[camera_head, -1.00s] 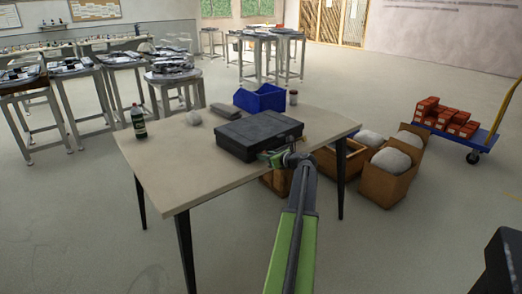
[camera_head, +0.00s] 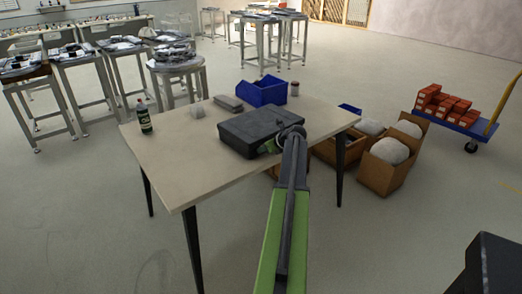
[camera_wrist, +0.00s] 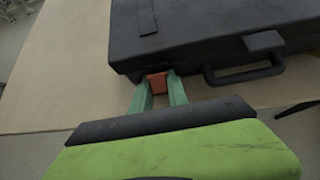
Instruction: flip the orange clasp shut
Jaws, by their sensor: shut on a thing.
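A black case (camera_head: 246,132) lies closed on the table near its front right; it also fills the top of the wrist view (camera_wrist: 200,25). The orange clasp (camera_wrist: 158,83) is on the case's front side, left of the black handle (camera_wrist: 245,74). My gripper (camera_wrist: 159,92) has its two green fingers on either side of the clasp, shut on it. In the head view my gripper (camera_head: 268,147) is at the case's front edge, partly hidden by my arm, and the clasp cannot be made out there.
The table (camera_head: 170,165) also holds a dark bottle (camera_head: 144,120), a blue bin (camera_head: 262,91), a grey block (camera_head: 228,102), a pale lump (camera_head: 197,111) and a small jar (camera_head: 295,89). Cardboard boxes (camera_head: 380,175) stand on the floor to the right. The table's left front is clear.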

